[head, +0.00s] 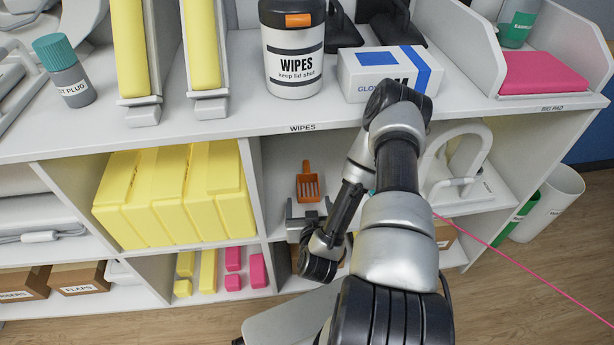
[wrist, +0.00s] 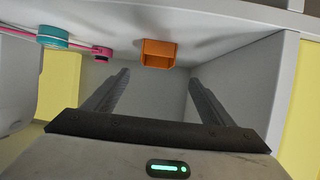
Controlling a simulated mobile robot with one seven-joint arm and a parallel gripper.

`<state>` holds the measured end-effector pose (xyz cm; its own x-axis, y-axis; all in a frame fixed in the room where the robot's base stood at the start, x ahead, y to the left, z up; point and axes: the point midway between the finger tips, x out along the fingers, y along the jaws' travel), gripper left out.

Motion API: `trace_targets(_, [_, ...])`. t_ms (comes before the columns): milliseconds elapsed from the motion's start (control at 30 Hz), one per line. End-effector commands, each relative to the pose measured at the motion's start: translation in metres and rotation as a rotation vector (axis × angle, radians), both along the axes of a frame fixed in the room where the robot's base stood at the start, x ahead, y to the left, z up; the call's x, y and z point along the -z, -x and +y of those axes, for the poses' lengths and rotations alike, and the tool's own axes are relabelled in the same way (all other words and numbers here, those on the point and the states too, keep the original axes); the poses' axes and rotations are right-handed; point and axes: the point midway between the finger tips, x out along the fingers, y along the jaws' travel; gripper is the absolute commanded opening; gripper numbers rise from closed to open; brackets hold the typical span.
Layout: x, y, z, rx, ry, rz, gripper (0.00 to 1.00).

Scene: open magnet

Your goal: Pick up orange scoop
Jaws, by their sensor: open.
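The orange scoop (head: 308,187) is in the middle compartment of the shelf unit, below the WIPES label. Its slotted head and its handle, pointing up, show in the head view. In the wrist view the scoop (wrist: 158,53) shows end-on as an open box shape, just beyond the fingertips and centred between them. My gripper (head: 306,208) reaches into this compartment, just in front of the scoop. In the wrist view my gripper (wrist: 158,78) is open, with nothing between its two fingers. How far the scoop is from the fingertips is hard to tell.
Yellow pads (head: 175,195) fill the compartment at left. A white curved device (head: 455,165) stands at right. Above are a wipes tub (head: 292,50) and a glove box (head: 385,72). In the wrist view, teal (wrist: 53,37) and pink (wrist: 102,53) round parts lie left of the scoop.

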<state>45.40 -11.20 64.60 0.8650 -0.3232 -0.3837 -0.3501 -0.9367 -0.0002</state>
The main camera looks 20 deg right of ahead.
Motion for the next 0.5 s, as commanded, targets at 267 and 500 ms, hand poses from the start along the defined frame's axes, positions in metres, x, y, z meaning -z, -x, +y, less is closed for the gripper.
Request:
trace_targets(267, [0.025,-0.054,-0.022,0.003,0.002,-0.006,0.77])
trace_targets(500, [0.040,-0.088,-0.033,0.000,0.000,-0.002,0.77])
